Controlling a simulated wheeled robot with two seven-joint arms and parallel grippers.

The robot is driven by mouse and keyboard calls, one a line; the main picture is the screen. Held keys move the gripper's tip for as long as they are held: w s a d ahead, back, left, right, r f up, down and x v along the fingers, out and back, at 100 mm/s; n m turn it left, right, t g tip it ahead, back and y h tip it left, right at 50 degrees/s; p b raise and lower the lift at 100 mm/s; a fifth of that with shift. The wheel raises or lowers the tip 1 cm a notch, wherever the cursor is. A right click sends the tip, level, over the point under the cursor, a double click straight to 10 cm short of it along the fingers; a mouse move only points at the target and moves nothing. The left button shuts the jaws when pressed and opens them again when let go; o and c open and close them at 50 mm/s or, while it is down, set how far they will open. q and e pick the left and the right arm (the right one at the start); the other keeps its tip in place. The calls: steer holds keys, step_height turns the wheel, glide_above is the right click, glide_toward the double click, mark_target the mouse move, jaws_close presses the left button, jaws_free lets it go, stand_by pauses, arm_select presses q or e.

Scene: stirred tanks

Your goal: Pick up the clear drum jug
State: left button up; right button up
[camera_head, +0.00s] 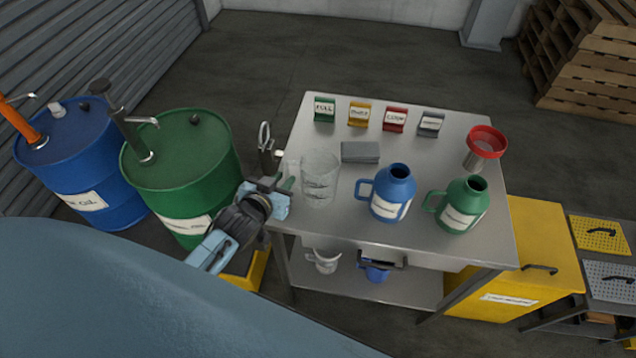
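The clear drum jug (319,180) is see-through with dark markings. It stands upright at the left end of the grey metal table (440,150). My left gripper (285,187) is at the table's left edge, just left of the jug and close to its side. The jug's handle is hard to make out there, and I cannot tell whether the fingers touch it. The finger gap is too small to read. My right gripper is not in view.
A blue jug (390,193) and a green jug (461,206) stand to the right, with a red funnel (486,146) behind. A grey block (360,152) and several label stands are farther back. Green (180,165) and blue (80,165) drums stand left of the table.

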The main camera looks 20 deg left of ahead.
mark_target(286, 174)
arm_select(q)
steer(key=x, duration=0.5)
steer(key=shift+w+a+r, duration=0.15)
steer(key=shift+a+r, duration=0.05)
steer(key=shift+r, duration=0.15)
steer(key=shift+c, duration=0.3)
jaws_close()
